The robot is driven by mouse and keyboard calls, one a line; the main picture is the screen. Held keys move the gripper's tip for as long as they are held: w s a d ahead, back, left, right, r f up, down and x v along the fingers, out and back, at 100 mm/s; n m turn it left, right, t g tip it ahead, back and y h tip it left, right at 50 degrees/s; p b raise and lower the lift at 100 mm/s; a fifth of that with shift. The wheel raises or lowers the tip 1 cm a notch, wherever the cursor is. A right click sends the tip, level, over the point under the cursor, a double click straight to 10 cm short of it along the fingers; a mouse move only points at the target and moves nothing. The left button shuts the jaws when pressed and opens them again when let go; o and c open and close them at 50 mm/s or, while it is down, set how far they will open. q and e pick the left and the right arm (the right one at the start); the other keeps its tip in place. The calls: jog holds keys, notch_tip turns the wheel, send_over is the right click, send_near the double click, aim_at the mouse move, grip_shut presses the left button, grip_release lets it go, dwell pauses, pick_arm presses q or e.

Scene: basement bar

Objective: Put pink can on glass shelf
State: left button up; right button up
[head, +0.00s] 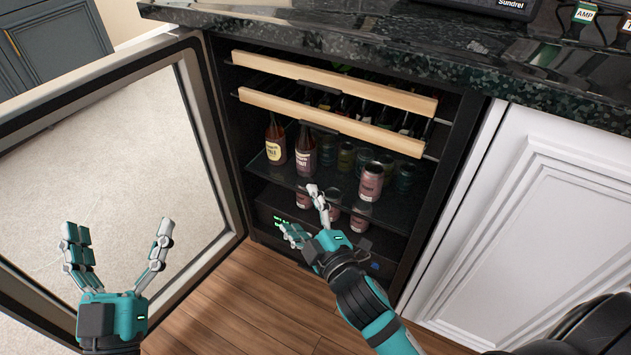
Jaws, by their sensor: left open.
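A pink can (371,181) stands upright on the glass shelf (270,166) inside the open bar fridge, toward the shelf's right front. Pinkish can shapes also show lower down near my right gripper; I cannot tell whether they are cans below the glass or reflections. My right gripper (303,213) is in front of the shelf, left of and below the upright can, with its fingers spread and nothing seen between them. My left gripper (117,240) is open and empty in front of the fridge door.
Two brown bottles (275,140) stand at the shelf's left, with darker cans (346,157) behind. Two wood-fronted racks (330,120) hold bottles above. The glass door (130,170) stands open at left. A white cabinet (540,220) is at right, under a dark stone counter (400,45).

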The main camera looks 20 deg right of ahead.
jog(key=s+r+m+t+y, duration=0.2)
jog(key=r+m, duration=0.3)
jog(key=r, duration=0.3)
jog(key=s+a+r+m+t+y, duration=0.1)
jog(key=s+r+m+t, duration=0.1)
jog(key=s+r+m, duration=0.3)
notch_tip(320, 180, up, 4)
jog(key=shift+s+f+t+y, duration=0.2)
jog(key=shift+f+t+y, duration=0.05)
jog(key=shift+t+y, duration=0.15)
jog(key=shift+a+f, duration=0.1)
